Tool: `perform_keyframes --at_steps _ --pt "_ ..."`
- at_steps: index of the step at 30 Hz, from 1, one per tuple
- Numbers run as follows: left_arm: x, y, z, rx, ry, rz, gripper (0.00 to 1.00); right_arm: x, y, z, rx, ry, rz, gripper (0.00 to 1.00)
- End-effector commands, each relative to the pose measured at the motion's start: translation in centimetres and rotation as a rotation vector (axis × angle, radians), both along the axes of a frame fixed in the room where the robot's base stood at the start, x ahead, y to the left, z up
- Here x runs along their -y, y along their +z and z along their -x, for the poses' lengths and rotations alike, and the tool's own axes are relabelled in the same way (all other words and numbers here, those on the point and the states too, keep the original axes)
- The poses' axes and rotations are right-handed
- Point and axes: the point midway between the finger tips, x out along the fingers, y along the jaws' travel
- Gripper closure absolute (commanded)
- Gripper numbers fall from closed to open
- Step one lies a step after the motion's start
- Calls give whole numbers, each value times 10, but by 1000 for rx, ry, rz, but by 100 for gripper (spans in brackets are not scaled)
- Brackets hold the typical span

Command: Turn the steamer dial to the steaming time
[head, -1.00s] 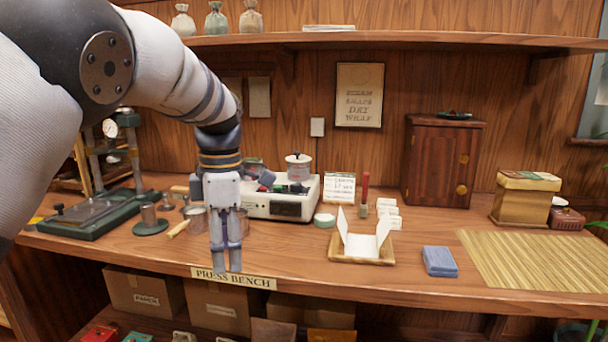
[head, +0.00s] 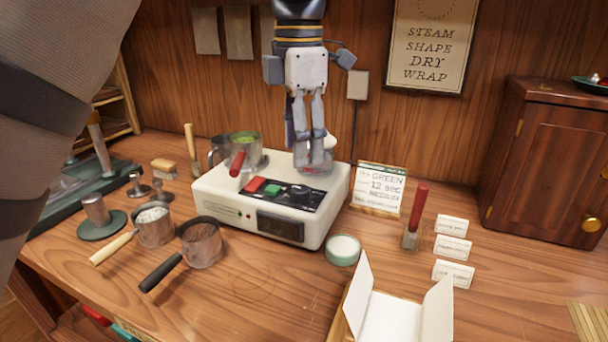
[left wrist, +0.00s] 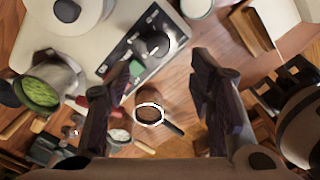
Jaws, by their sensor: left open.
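The steamer (head: 218,192) is a white box with a red button (head: 252,184), a green button (head: 273,189) and a black dial (head: 300,192) on a dark panel. Its front display (head: 281,226) looks dark. The dial's setting is too small to read. My right gripper is out of view.
A card (head: 380,186) right of the steamer reads green, 12 sec, medium. Handled cups (head: 201,244) stand in front left, and a cup of green leaf (head: 243,148) behind left. A red-handled tool (head: 416,215), small white cards and a wooden cabinet (head: 545,160) are at right.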

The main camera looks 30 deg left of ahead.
Motion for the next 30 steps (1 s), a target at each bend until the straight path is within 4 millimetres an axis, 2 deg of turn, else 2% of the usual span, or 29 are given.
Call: perform_keyframes --at_steps 6,9,13,20,26,27,30 --pt "0 -50 1 -1 -1 1 51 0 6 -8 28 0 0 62" --pt "0 -65 0 1 -2 0 51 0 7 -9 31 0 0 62" --pt "0 -75 0 1 -1 0 51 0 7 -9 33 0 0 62" --pt "0 -76 0 1 -1 0 51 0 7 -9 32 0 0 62" --pt "0 -76 0 1 -1 1 96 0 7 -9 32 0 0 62" --pt "0 -76 0 1 -1 1 100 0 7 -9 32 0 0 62" --pt "0 -76 0 1 -2 1 100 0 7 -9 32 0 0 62"
